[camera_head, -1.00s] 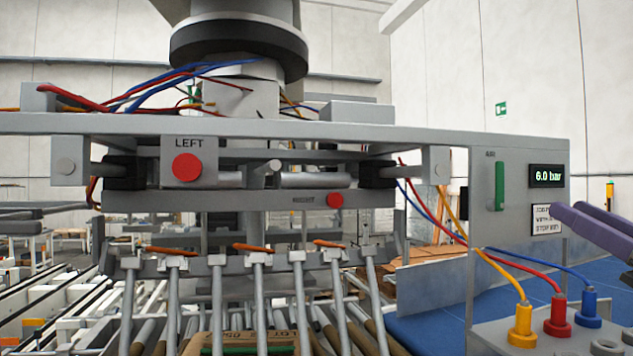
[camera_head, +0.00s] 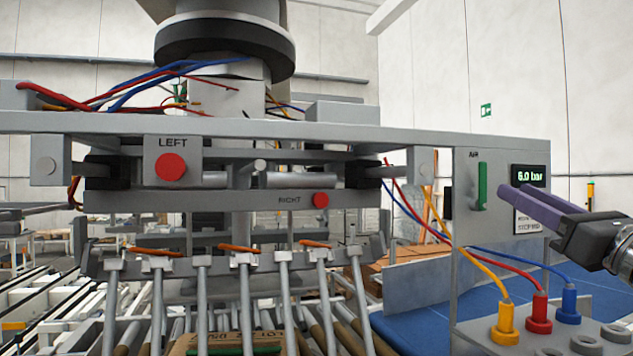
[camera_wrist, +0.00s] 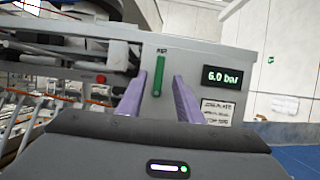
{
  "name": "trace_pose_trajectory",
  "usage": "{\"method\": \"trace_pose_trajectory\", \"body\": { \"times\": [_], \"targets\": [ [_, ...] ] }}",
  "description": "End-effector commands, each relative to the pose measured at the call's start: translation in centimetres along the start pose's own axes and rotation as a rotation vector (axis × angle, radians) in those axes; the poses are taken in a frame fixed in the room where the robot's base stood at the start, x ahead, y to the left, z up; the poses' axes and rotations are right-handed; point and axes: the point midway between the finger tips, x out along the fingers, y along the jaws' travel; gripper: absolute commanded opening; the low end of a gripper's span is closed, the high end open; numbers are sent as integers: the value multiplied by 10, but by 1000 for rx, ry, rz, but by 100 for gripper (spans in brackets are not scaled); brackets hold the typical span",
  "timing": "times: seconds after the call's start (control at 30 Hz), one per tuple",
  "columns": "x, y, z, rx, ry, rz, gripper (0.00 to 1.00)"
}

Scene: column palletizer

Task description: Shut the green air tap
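The green air tap (camera_head: 482,186) is an upright green lever on the grey panel, under an AIR label. The display (camera_head: 530,176) beside it reads 6.0 bar. My gripper (camera_head: 515,196) comes in from the right with two purple fingers pointing at the panel, just right of the lever. In the wrist view the tap (camera_wrist: 158,76) stands upright beyond and between the open purple fingers of my gripper (camera_wrist: 158,90). The fingers hold nothing; I cannot tell the exact gap to the lever.
Yellow (camera_head: 504,322), red (camera_head: 539,312) and blue (camera_head: 569,302) hose plugs stand on a grey block below the panel. Red LEFT (camera_head: 171,167) and RIGHT (camera_head: 321,200) buttons are on the frame at left. Loose hoses hang left of the panel.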

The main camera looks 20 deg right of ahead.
Motion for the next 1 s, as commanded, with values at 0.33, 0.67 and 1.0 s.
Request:
{"method": "trace_pose_trajectory", "body": {
  "times": [0.33, 0.67, 1.0],
  "targets": [
    [46, 0, 0, 1, 0, 1, 33],
    [72, -1, 0, 0, 0, -1, 33],
    [72, -1, 0, -1, 0, -3, 29]
  ]
}}
